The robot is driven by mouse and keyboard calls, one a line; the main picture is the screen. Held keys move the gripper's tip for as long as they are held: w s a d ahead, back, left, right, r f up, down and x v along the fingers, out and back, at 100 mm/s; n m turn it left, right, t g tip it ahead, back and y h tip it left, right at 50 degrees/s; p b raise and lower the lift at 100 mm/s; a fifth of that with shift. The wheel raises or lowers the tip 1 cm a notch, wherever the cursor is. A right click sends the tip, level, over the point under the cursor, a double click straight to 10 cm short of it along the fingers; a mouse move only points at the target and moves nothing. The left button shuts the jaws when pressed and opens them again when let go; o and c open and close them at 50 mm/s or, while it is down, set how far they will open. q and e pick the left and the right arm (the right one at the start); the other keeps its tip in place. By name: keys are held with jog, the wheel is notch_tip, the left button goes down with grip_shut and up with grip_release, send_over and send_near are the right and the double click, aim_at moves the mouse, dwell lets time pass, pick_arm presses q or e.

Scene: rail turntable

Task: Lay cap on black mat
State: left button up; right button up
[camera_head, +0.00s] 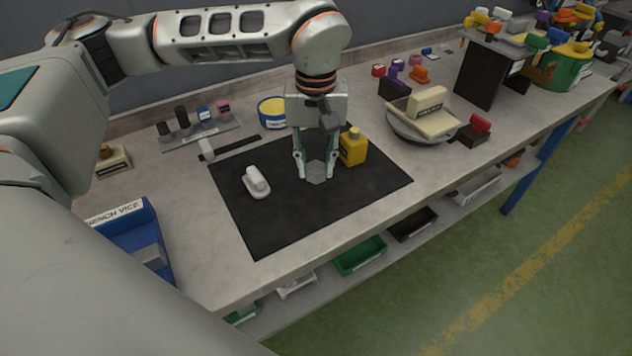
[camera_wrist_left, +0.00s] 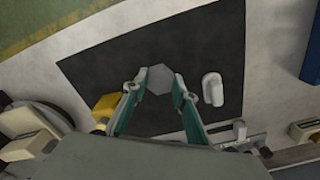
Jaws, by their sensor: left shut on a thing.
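The black mat (camera_head: 270,226) lies flat on the workbench. My left gripper (camera_head: 317,172) points down over the mat's right part, with its fingers shut on a grey hexagonal cap (camera_head: 317,173). The cap also shows between the fingertips in the left wrist view (camera_wrist_left: 160,79). It is at or just above the mat; I cannot tell whether it touches. A white object (camera_head: 256,182) lies on the mat to the left of the gripper. A yellow bottle (camera_head: 352,147) stands right beside the gripper, at the mat's back edge. My right gripper is not in view.
A yellow-topped tub (camera_head: 272,112) and a small rack (camera_head: 198,132) stand behind the mat. The mat's front part is clear.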

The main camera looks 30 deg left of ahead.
aim_at(316, 195)
pick_arm(q)
jog(key=shift+f, duration=2.8)
jog(key=shift+f, duration=0.15)
jog(key=o, duration=1.2)
jog(key=shift+o, duration=0.2)
notch_tip(316, 195, up, 12)
jog(key=shift+r, duration=0.2)
